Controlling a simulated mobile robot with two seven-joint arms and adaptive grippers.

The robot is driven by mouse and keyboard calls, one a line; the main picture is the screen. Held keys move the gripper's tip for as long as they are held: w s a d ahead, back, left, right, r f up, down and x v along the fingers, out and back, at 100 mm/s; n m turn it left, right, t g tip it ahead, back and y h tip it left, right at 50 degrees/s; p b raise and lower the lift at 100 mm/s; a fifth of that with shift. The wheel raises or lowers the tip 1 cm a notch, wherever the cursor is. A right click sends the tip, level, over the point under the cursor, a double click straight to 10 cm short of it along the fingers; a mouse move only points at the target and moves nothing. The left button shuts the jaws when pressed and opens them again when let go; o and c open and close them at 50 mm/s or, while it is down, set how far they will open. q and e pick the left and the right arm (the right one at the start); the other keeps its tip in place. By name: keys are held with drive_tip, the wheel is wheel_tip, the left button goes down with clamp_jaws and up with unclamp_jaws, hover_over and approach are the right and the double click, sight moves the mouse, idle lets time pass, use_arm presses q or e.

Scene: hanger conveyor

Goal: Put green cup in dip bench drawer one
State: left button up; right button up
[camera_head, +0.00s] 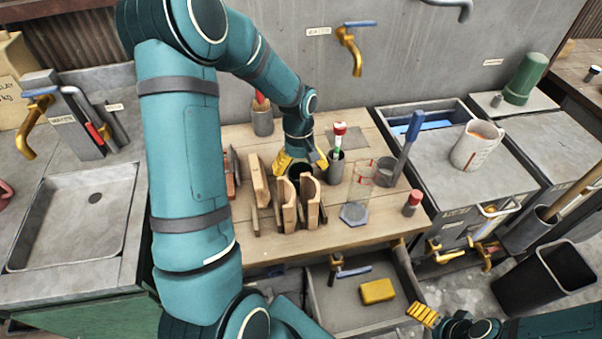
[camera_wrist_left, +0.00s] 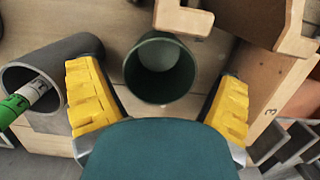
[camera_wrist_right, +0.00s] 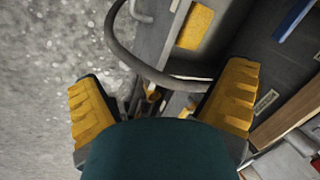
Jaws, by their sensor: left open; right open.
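The green cup (camera_wrist_left: 160,68) stands on the wooden bench with its open mouth up, between the yellow fingers of my left gripper (camera_wrist_left: 158,80). The fingers are open, with a visible gap on both sides of the cup. In the head view, the cup (camera_head: 300,170) is a dark round mouth under my left gripper (camera_head: 301,161). An open grey drawer (camera_head: 323,315) sticks out below the bench front and holds a yellow block (camera_head: 377,291). My right gripper (camera_head: 424,316) is open and empty by the drawer's right side. The block (camera_wrist_right: 196,27) also shows in the right wrist view.
Wooden holders (camera_head: 287,205) stand close in front of the cup. A grey tube (camera_wrist_left: 52,80) with a green-and-white stick is beside the left gripper. A green upturned vessel (camera_head: 525,78) stands at far right. A black bin (camera_head: 545,280) is on the floor.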

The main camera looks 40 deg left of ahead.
use_arm(q)
wheel_tip(320, 180, up, 9)
drive_tip(key=a+p, duration=0.1)
drive_tip(key=shift+w, duration=0.45)
drive_tip(key=shift+a+r+p, duration=0.1)
drive_tip(key=shift+r+p, duration=0.4)
drive_tip(key=shift+r, duration=0.15)
drive_tip(key=c, duration=0.8)
wheel_tip(320, 180, up, 2)
drive_tip(key=shift+r+p, duration=0.25)
drive_tip(key=shift+p, duration=1)
drive_tip(key=shift+c, duration=0.2)
drive_tip(key=f+n, duration=0.2)
drive_tip(key=f, duration=0.2)
drive_tip(key=w+f+n+y+b, duration=0.1)
drive_tip(key=f+n, duration=0.1)
drive_tip(key=f, duration=0.2)
drive_tip(key=w+d+f+n+b, duration=0.1)
drive_tip(key=f+n, duration=0.2)
drive_tip(key=shift+w+f+t, duration=0.1)
drive_tip(key=shift+f+t, duration=0.2)
drive_tip(key=shift+f, duration=0.1)
drive_tip(key=shift+s+d+f+b, duration=0.15)
drive_tip(key=shift+f+b, duration=0.1)
drive_tip(key=shift+f, duration=1.05)
drive_tip(key=shift+s+d+f+b, duration=0.1)
drive_tip(key=shift+s+f+b, duration=0.1)
drive_tip(key=shift+f, duration=1.1)
